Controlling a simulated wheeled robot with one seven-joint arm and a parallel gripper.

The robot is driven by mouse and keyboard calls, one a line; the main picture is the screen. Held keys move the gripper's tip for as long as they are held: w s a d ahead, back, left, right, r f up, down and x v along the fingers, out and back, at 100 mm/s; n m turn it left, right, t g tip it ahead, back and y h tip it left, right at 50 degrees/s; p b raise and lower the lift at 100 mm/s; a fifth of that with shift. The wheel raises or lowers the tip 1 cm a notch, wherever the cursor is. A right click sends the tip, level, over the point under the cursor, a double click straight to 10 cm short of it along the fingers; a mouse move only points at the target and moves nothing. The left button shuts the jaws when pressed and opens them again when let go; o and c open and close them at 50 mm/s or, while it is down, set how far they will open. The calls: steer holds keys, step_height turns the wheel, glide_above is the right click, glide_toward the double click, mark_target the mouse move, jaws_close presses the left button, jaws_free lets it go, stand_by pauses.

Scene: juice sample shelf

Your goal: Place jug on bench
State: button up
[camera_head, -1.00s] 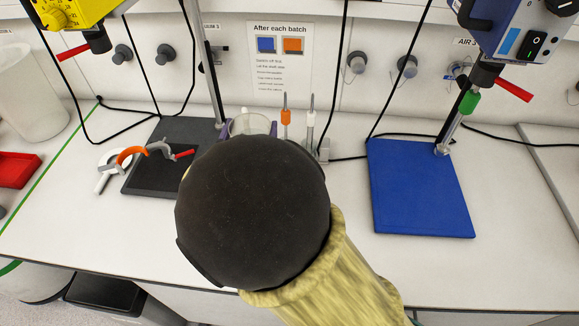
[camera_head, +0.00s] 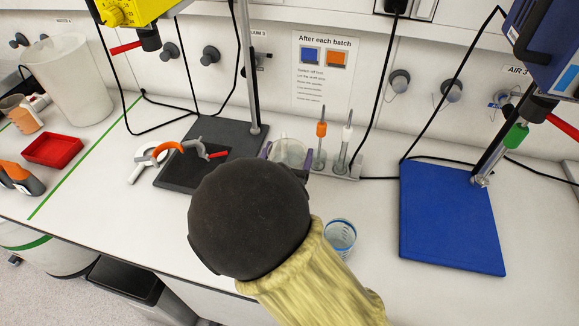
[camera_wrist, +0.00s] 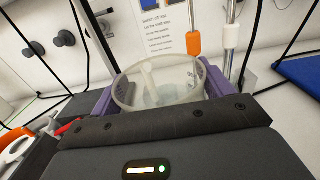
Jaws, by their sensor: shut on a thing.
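The jug (camera_wrist: 161,84) is a clear, frosted round vessel, seen in the wrist view between the purple fingers of my gripper (camera_wrist: 160,86). The fingers are shut on it from both sides. In the head view the jug's rim (camera_head: 289,150) shows just beyond my dark wrist, beside a purple finger; its lower part is hidden. The bench (camera_head: 115,215) is a white worktop under it. I cannot tell whether the jug touches the bench.
A black stand base (camera_head: 222,133) with clamps is left of the jug. A holder with orange and white probes (camera_head: 342,165) stands close right. A small clear beaker (camera_head: 342,236) is near my arm. A blue mat (camera_head: 448,215) lies right; a red tray (camera_head: 53,150) lies left.

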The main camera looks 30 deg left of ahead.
mark_target(290, 155)
stand_by(0.3)
step_height(290, 155, down, 4)
steer(key=shift+a+r, duration=0.1)
steer(key=shift+r, duration=0.1)
steer(key=shift+s+f, duration=0.1)
steer(key=shift+f, duration=0.35)
steer(key=o, duration=1.7)
steer(key=shift+o, duration=0.2)
steer(key=shift+r, duration=0.15)
